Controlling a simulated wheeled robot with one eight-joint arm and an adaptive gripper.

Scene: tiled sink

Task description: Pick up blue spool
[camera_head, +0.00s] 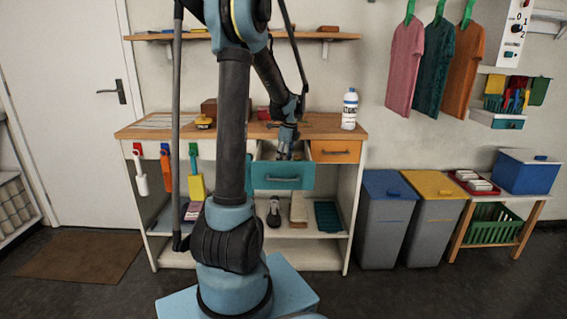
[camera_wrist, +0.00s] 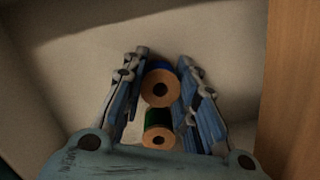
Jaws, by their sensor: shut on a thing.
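The blue spool (camera_wrist: 161,87) shows its tan round end with a dark hole, and a strip of blue at its far side. It sits between the fingertips of my gripper (camera_wrist: 163,75), which is shut on it. A green spool (camera_wrist: 158,138) is just below it in the wrist view, closer to the palm and also between the fingers; I cannot tell if they touch it. In the head view my gripper (camera_head: 286,152) points down into the open teal drawer (camera_head: 282,177). The spools are hidden there.
The drawer's pale inside (camera_wrist: 225,25) and a wooden wall (camera_wrist: 290,90) are close around my gripper. The wooden worktop (camera_head: 325,125) carries a white bottle (camera_head: 350,108) at right. An orange drawer (camera_head: 335,151) is right of the teal one.

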